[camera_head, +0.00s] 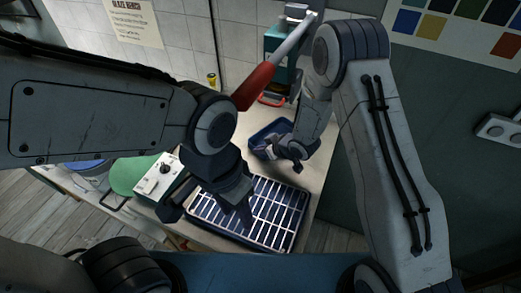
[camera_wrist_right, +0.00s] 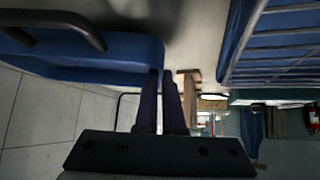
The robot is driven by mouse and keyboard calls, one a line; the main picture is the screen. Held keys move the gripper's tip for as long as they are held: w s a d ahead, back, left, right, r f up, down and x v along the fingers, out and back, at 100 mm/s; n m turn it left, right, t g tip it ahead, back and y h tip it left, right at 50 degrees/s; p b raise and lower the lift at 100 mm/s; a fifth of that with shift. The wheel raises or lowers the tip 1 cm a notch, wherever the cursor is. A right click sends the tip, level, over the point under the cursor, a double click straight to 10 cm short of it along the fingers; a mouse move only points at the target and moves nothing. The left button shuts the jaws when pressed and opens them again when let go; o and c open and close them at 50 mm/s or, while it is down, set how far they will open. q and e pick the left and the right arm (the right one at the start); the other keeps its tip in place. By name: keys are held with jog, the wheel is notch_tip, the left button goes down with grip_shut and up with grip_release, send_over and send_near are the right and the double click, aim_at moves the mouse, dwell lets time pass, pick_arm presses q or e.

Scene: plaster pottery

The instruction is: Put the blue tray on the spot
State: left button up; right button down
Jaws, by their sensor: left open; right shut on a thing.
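The blue tray (camera_head: 258,136) is on the worktable's far part in the head view. My right gripper (camera_head: 274,151) is shut on its near side. In the right wrist view the tray (camera_wrist_right: 85,55) fills the upper left, with a dark bar-like handle, and the closed fingers (camera_wrist_right: 161,90) meet its edge. I cannot tell whether the tray rests on the table or is slightly raised. My left gripper (camera_head: 212,211) is open and empty above the slatted blue basin (camera_head: 284,236). I cannot make out a marked spot.
The table (camera_head: 314,170) is bare right of the tray. A white switch box (camera_head: 158,180) and a green rounded thing (camera_head: 128,177) stand left of the basin. A teal machine (camera_head: 275,43) with a red lever handle (camera_head: 256,86) stands behind. The slatted basin also shows in the wrist view (camera_wrist_right: 262,45).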

jog(key=shift+f, duration=0.6)
jog(key=shift+f, duration=0.2)
jog(key=c, duration=1)
grip_release()
jog(key=shift+r, duration=0.1)
